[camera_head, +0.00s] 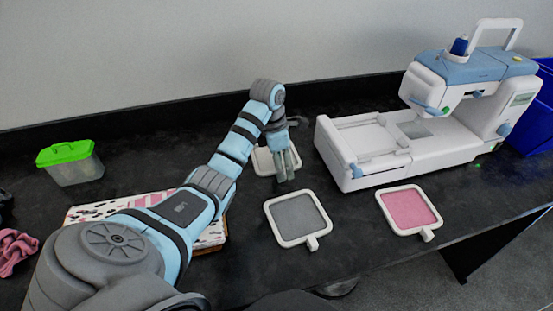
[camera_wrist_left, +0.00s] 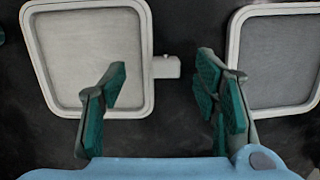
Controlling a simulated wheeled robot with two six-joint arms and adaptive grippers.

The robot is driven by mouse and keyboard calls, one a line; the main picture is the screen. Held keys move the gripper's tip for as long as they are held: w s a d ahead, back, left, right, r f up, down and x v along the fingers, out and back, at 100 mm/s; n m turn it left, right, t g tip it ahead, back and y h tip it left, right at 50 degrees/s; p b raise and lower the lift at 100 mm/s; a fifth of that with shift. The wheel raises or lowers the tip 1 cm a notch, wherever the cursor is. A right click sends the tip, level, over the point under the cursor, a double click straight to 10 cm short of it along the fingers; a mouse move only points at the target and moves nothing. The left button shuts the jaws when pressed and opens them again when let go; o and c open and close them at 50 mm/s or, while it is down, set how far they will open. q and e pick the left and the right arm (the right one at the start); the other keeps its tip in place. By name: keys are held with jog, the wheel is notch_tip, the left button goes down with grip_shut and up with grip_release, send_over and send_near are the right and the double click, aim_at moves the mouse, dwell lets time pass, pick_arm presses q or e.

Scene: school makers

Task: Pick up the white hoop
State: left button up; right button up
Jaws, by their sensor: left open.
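The white hoop (camera_head: 262,161), a squarish white frame with pale fabric, lies flat on the dark table, partly hidden behind my left gripper (camera_head: 286,165) in the head view. In the left wrist view the white hoop (camera_wrist_left: 88,60) fills the upper left, its short handle (camera_wrist_left: 166,67) pointing right. My left gripper (camera_wrist_left: 160,90) is open and empty there. Its left finger overlaps the hoop's lower right in the picture, its right finger is beyond the handle, and the handle shows between them. My right gripper is not in view.
A grey hoop (camera_head: 297,218) and a pink hoop (camera_head: 409,210) lie nearer the front edge. A white sewing machine (camera_head: 440,140) stands at the right. A green-lidded box (camera_head: 70,163) and a patterned board (camera_head: 95,212) are at the left. A wall runs behind the table.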

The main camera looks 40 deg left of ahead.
pick_arm(q)
jog(key=shift+f, duration=0.9)
jog(key=c, duration=1.3)
jog(key=shift+o, duration=0.2)
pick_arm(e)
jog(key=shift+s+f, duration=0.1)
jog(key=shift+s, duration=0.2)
pick_arm(q)
jog(key=shift+r, duration=0.15)
